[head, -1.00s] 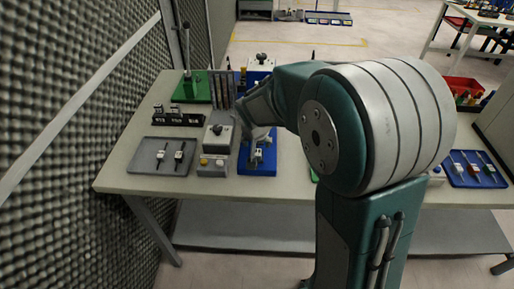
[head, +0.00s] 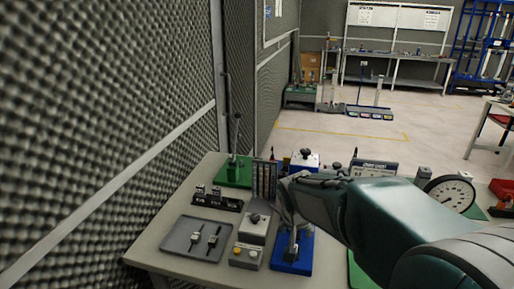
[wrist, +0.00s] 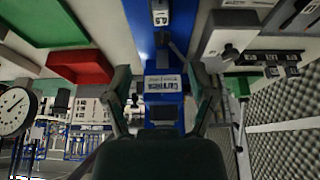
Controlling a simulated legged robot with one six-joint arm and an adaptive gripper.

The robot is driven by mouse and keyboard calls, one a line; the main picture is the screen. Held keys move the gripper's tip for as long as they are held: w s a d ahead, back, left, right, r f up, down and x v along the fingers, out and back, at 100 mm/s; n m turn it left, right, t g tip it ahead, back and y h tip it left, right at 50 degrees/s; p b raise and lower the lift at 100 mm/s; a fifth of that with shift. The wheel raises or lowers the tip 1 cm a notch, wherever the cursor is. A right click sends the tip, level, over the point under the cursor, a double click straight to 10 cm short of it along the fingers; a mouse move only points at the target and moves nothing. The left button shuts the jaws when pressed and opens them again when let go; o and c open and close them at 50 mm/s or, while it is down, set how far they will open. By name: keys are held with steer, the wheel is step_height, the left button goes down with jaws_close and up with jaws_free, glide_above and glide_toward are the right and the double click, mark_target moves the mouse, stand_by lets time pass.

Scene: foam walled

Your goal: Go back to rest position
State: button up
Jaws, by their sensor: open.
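My gripper (head: 287,212) is over the table, above the blue tray (head: 305,261) in the head view. In the wrist view my gripper (wrist: 165,95) shows its two fingers spread apart, with nothing held between them. The blue tray bears a small grey and white part (head: 291,250) just below my gripper. The wrist view, which looks upside down, shows the blue tray (wrist: 181,22) with a white labelled part (wrist: 160,17) and a labelled block (wrist: 163,88) beyond the fingers.
A grey tray (head: 184,248) with two small parts lies at the left. A grey box (head: 256,228) and a button box (head: 246,256) stand close left of my gripper. A foam wall borders the left.

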steer(key=s+r+n, duration=0.1)
steer(key=s+r, duration=0.2)
steer(key=s, duration=0.8)
steer(key=s+d+r+n+t+y, duration=0.1)
steer(key=s+r, duration=0.3)
steer(key=s, duration=0.7)
steer(key=shift+s+d+n, duration=0.2)
steer(key=shift+s+n, duration=0.15)
steer(key=shift+n, duration=0.45)
